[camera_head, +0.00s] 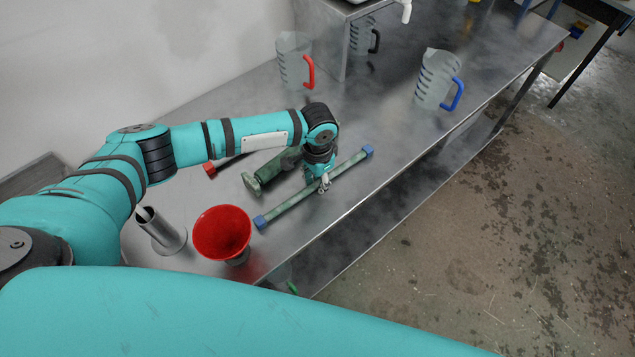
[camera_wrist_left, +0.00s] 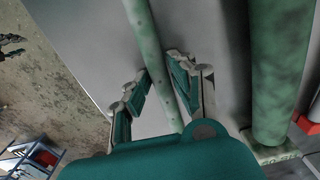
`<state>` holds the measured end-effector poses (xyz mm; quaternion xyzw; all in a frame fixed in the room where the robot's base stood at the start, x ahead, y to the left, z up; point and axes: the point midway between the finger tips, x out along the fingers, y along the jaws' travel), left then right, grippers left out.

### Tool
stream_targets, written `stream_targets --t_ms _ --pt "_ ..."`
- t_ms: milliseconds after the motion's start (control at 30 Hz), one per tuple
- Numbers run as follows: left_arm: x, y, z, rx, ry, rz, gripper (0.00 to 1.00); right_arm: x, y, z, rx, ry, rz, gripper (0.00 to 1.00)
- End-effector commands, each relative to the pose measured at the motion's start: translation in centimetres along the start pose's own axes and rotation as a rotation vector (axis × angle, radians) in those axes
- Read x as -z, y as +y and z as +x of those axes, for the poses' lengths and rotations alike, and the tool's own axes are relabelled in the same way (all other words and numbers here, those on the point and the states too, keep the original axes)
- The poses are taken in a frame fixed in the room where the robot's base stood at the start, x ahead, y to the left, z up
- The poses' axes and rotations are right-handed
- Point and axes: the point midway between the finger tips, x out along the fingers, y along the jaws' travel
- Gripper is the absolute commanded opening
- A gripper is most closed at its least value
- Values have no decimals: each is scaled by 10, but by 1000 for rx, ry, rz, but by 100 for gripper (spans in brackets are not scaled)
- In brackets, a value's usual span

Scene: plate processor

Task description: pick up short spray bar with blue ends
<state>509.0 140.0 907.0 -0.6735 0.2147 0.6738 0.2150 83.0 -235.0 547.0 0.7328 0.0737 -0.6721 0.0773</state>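The spray bar with blue ends (camera_head: 286,205) is a thin green bar lying diagonally near the front edge of the steel table, with a blue cap at each end. My left gripper (camera_head: 324,187) points down over its middle. In the left wrist view, the open fingers of the left gripper (camera_wrist_left: 158,92) stand either side of the green bar (camera_wrist_left: 150,52). The bar runs close to the right finger, with a wider gap to the left one; contact is unclear. The bar's blue ends are outside the wrist view.
A thicker green pipe (camera_head: 268,174) lies beside the bar, with a red-ended bar (camera_head: 210,169) behind it. A red funnel (camera_head: 222,233) and a metal cylinder (camera_head: 160,230) stand at the near end. Jugs with red (camera_head: 294,60) and blue (camera_head: 436,80) handles stand farther back.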

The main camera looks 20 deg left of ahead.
Motion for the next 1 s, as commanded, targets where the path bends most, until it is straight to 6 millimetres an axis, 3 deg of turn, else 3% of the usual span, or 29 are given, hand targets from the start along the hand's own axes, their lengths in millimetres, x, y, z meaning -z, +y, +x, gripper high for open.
stream_targets --t_ms 33,167,667,867,1000 --pt "0 0 0 0 0 0 15 2 2 0 -2 4 -1 40" --pt "0 0 0 0 0 0 0 5 3 0 -3 9 -2 40" --pt "1 0 -6 0 2 0 0 5 3 2 -3 8 -2 40" --pt "1 0 -29 0 5 1 0 3 2 8 -3 7 -2 40" --pt "2 -1 -62 1 8 0 0 2 2 17 -3 6 -2 40"
